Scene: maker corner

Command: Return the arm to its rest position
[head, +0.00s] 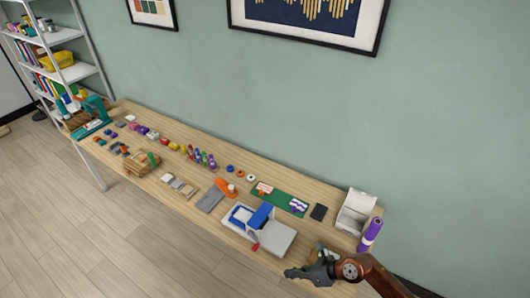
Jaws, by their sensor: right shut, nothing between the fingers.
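My right gripper (311,272) shows at the lower right of the head view, at the end of my right arm (372,276). It is shut with nothing between its fingers. It is in front of the near right end of the wooden table (315,243), close to the table's front edge. I cannot tell its exact height above the edge. My left gripper is not in view.
A white and blue machine (258,228) is on the table left of my gripper. A purple roll (370,232) stands upright and a white open box (355,211) sits at the right end. Several small items line the table. Floor (120,240) in front is clear.

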